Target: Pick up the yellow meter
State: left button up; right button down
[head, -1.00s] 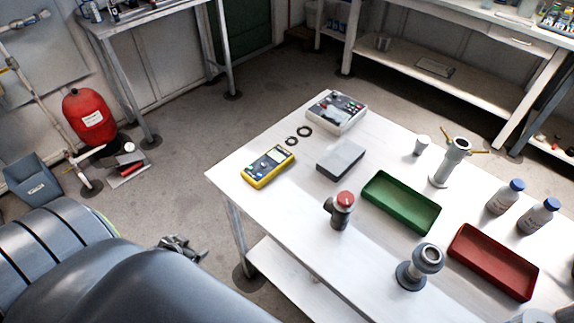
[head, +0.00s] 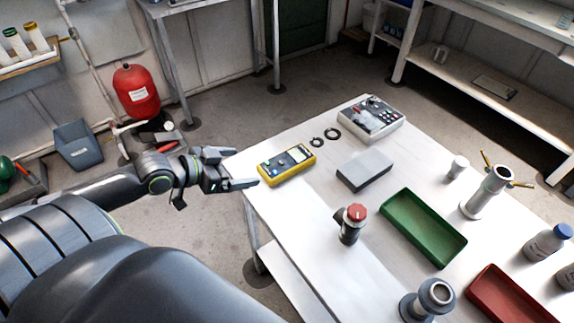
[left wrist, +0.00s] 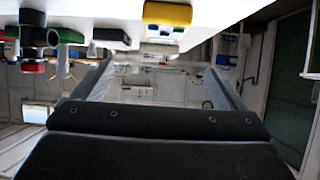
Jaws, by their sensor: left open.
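A gap shows between the fingers and the meter. In the left wrist view the meter (left wrist: 167,14) appears at the top, upside down, beyond and between the two spread fingers (left wrist: 158,82). My right gripper is not in view.
Right of the meter are two black rings (head: 326,137), a grey box (head: 364,170) and a white control unit (head: 370,118). A red-capped valve (head: 351,224), a green tray (head: 424,228) and a red tray (head: 505,298) are farther right and nearer.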

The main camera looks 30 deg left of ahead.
aim_at(282, 161)
pick_arm(q)
jog(key=x, duration=0.3)
jog(key=shift+w+f, duration=0.15)
jog(key=shift+w, duration=0.2)
jog(key=x, duration=0.5)
jog(key=shift+w+f, duration=0.1)
jog(key=shift+w, duration=0.15)
jog(key=shift+w+d+f, duration=0.25)
jog(key=shift+w+f, duration=0.05)
jog(key=shift+w, duration=0.1)
jog(key=x, duration=0.2)
jog(key=p+x, duration=0.1)
jog(key=x, duration=0.1)
jog(key=shift+w+a, duration=0.15)
jog(key=shift+a, duration=0.1)
jog(key=shift+w+d+f, duration=0.2)
jog(key=shift+w+f, duration=0.15)
jog(key=shift+w, duration=0.1)
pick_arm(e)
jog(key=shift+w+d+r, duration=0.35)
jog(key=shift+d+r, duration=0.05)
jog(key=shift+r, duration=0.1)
pick_arm(q)
jog(key=shift+c, duration=0.2)
jog(key=c, duration=1.2)
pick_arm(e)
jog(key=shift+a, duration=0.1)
